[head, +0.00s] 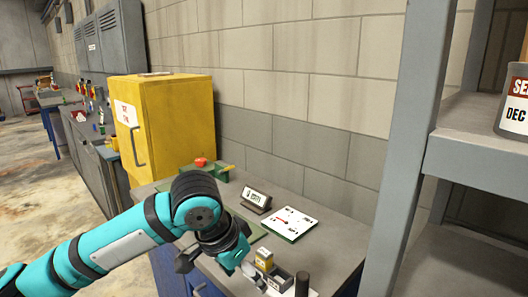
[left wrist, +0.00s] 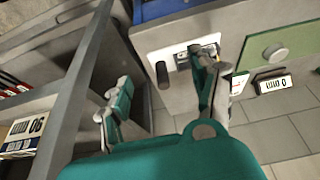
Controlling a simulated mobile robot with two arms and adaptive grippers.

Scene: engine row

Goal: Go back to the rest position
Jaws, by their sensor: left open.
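My left arm, teal with black joints, reaches in from the lower left of the head view. Its gripper (head: 218,264) is over the front part of a grey worktop (head: 338,240). In the left wrist view the two fingers of the left gripper (left wrist: 160,92) stand wide apart with nothing between them. My right gripper is not in view.
A grey shelf post (head: 418,130) rises at the right, with a labelled container (head: 512,110) on its shelf. A dark upright cylinder (head: 302,284), a white card (head: 290,223) and a small sign (head: 256,201) are on the worktop. A yellow cabinet (head: 180,120) stands behind. Floor is open at left.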

